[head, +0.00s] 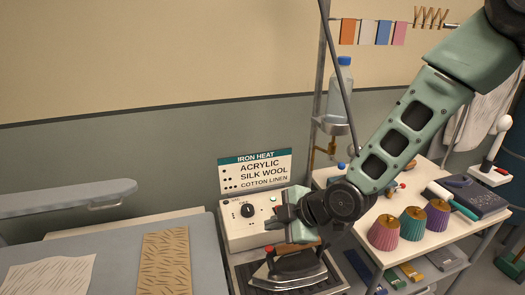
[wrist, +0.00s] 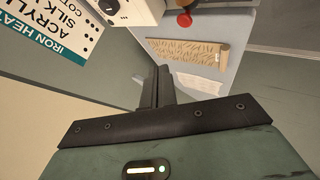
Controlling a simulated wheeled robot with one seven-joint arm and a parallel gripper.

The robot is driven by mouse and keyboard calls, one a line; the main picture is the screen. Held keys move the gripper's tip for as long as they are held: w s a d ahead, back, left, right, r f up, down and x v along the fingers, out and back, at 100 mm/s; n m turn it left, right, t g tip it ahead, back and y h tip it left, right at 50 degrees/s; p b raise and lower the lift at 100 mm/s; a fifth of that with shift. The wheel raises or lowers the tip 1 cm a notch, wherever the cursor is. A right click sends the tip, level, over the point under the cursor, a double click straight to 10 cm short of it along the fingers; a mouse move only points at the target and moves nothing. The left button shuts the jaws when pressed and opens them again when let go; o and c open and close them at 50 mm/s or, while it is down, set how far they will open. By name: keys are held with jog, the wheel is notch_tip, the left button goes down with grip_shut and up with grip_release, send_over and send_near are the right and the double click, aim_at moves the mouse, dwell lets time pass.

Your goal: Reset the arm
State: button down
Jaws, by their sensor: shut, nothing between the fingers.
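My arm reaches down from the upper right in the head view. My gripper (head: 283,219) is shut and empty, in front of the white control box (head: 238,222) and above the iron (head: 288,268). In the wrist view the closed fingers of my gripper (wrist: 158,80) point toward the grey board, with nothing between them. The iron stands on a dark rest; my wrist hides part of the area behind it.
An iron-heat sign (head: 255,170) stands behind the control box. Patterned cloth pieces (head: 165,262) lie on the grey ironing board (head: 118,235). A white table (head: 440,178) at right holds several coloured pleated cones (head: 412,222). A bottle (head: 341,90) sits on a pole holder.

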jog(key=s+d+m+g+h+b, duration=0.2)
jog(key=s+d+m+h+b, duration=0.1)
jog(key=s, duration=0.8)
jog(key=s+d+m+g+h+b, duration=0.2)
jog(key=s+d+m+h+b, duration=0.2)
jog(key=s+m, duration=0.5)
jog(key=s+d+r+b, duration=0.1)
jog(key=s+d+b, duration=0.1)
jog(key=s+d, duration=0.1)
jog(key=shift+s+d+m+g, duration=0.3)
jog(key=shift+d+m+g, duration=0.1)
